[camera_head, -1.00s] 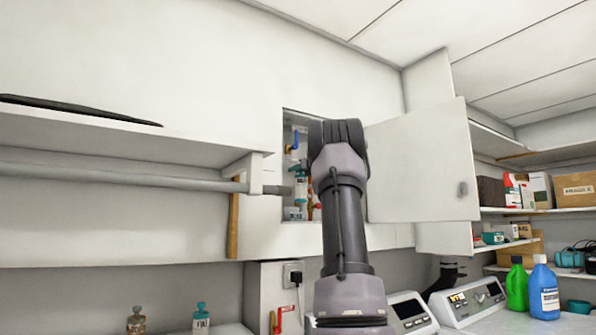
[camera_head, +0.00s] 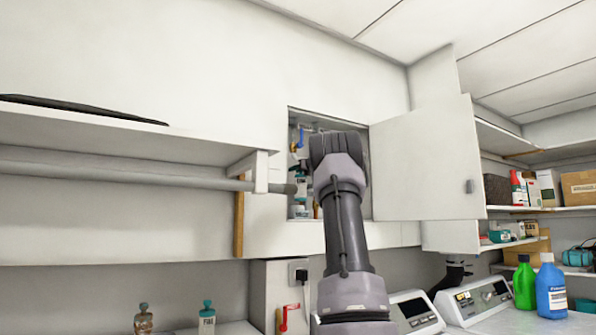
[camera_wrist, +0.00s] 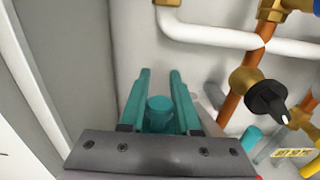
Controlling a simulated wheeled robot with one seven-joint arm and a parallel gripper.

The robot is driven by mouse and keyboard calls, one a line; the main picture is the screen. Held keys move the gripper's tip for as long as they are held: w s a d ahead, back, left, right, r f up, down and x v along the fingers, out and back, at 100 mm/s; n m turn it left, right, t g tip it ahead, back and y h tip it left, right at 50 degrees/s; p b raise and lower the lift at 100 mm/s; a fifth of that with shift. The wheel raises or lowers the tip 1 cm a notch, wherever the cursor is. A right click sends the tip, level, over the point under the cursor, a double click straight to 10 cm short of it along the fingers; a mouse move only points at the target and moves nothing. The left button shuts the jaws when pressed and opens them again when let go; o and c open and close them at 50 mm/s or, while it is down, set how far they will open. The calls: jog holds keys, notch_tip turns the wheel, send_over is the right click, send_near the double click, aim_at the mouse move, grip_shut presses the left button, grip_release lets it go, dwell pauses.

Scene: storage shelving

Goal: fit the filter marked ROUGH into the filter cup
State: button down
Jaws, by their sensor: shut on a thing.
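In the wrist view my gripper (camera_wrist: 160,74) points its two teal fingers into a wall cabinet. It is shut on a round teal-topped piece (camera_wrist: 160,110), which looks like a filter seen from its top end. No marking on it shows from here. I cannot make out the filter cup for sure.
Copper and white pipes (camera_wrist: 245,95) and a black valve knob (camera_wrist: 267,98) are close on the right. Another teal-topped part (camera_wrist: 252,138) is below the knob. The cabinet door (camera_head: 425,160) stands open at right. A teal-capped labelled bottle (camera_head: 207,320) and a brownish one (camera_head: 143,320) stand below.

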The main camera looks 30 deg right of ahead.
aim_at(304, 184)
jog(key=w+f, duration=0.3)
jog(key=f, duration=0.3)
jog(key=shift+f, duration=0.3)
dwell(1.6)
dwell(0.4)
jog(key=c, duration=0.5)
grip_release()
jog(key=shift+f, duration=0.1)
jog(key=shift+c, duration=0.2)
jog(key=s, duration=1)
jog(key=shift+a, duration=0.1)
jog(key=shift+s, duration=0.35)
